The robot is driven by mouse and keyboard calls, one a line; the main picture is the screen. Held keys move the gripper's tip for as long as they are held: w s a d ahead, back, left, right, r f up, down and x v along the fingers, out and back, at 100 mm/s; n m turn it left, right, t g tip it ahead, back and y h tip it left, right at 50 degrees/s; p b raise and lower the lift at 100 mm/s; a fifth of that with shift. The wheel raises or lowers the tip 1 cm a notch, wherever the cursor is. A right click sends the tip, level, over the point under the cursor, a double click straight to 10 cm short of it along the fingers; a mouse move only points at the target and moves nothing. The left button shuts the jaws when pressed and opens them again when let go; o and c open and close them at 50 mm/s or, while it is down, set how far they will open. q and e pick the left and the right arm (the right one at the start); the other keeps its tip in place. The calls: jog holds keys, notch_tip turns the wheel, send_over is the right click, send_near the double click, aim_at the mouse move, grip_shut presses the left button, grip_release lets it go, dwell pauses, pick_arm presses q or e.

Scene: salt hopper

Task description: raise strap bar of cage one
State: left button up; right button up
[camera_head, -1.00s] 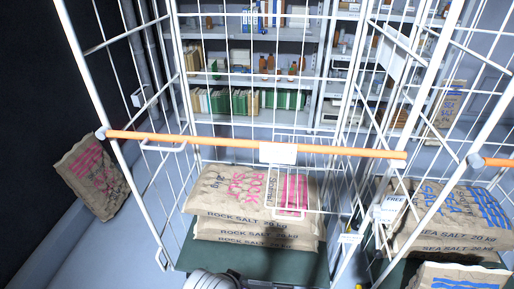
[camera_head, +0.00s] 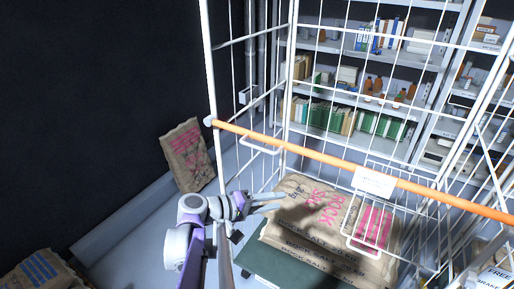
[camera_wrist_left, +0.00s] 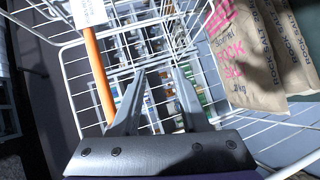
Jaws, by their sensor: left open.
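The orange strap bar (camera_head: 322,157) runs across the front of the white wire cage (camera_head: 293,60), with a white label (camera_head: 374,182) on it. It slants down from its left pivot to the right. My left gripper (camera_head: 283,200) is open and empty, below the bar's left part and beside the rock salt sacks. My right gripper is not in view.
Rock salt sacks (camera_head: 310,212) lie on the cage's green base (camera_head: 285,268). Another sack (camera_head: 188,155) leans on the dark wall at left. Shelves with bottles and binders (camera_head: 350,118) stand behind. Another sack (camera_head: 45,272) is at lower left.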

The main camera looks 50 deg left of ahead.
aim_at(257, 147)
pick_arm(q)
jog(key=s+a+r+n+t+y, duration=0.1)
jog(key=s+a+r+n+t, duration=0.1)
jog(key=s+a+r+t, duration=0.3)
jog(key=s+a+r+n+t+y, duration=0.1)
jog(key=a+r+y, duration=0.15)
jog(key=a, duration=0.55)
jog(key=shift+h, duration=0.45)
jog(key=p+x, duration=0.1)
jog(key=x, duration=0.9)
jog(key=shift+w+d+r+p, duration=0.1)
jog(key=shift+w+p, duration=0.3)
grip_shut()
